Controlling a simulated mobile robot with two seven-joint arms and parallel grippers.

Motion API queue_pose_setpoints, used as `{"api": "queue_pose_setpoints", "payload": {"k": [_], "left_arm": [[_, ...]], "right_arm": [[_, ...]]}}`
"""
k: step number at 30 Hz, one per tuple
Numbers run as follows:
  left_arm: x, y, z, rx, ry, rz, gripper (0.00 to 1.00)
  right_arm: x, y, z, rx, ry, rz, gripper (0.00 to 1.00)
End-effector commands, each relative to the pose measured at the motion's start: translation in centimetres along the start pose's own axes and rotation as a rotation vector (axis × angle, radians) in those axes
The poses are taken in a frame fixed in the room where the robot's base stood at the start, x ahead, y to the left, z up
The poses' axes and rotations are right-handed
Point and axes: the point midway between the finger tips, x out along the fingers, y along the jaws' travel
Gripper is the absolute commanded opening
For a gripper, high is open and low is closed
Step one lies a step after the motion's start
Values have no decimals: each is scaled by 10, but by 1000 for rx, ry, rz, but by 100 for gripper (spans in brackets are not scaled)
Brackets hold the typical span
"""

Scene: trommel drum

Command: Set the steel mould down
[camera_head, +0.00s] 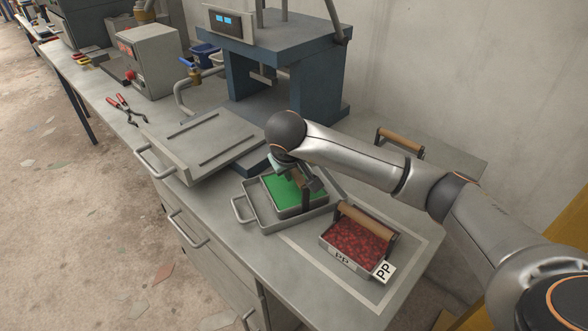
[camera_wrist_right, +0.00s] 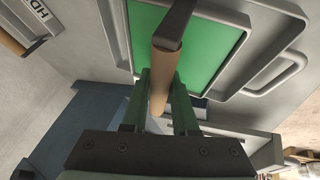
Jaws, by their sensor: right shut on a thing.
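The steel mould (camera_head: 284,189) is a shallow grey frame with a bright green filling, a dark bracket and a brown bar handle. It also shows in the wrist view (camera_wrist_right: 215,45). My right gripper (camera_head: 305,182) is over the mould, its green fingers shut around the brown handle (camera_wrist_right: 161,75). The mould is within the outline of a grey tray (camera_head: 265,226) with a loop handle at its left. I cannot tell whether its underside touches the tray. My wrist hides part of the mould. My left gripper is not in view.
A box of red flakes marked PP (camera_head: 350,240), with a wooden handle, stands right of the tray. Another brown handle (camera_head: 400,140) shows behind my arm. A grey plate with a loop handle (camera_head: 200,145) lies left. A blue press (camera_head: 275,60) stands behind.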

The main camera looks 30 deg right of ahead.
Motion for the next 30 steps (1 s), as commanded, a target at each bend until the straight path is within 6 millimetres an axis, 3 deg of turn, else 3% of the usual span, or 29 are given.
{"api": "queue_pose_setpoints", "payload": {"k": [29, 30], "left_arm": [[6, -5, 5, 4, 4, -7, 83], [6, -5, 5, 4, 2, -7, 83]], "right_arm": [[9, -2, 3, 2, 5, 1, 0], [8, -2, 3, 3, 5, 1, 29]]}}
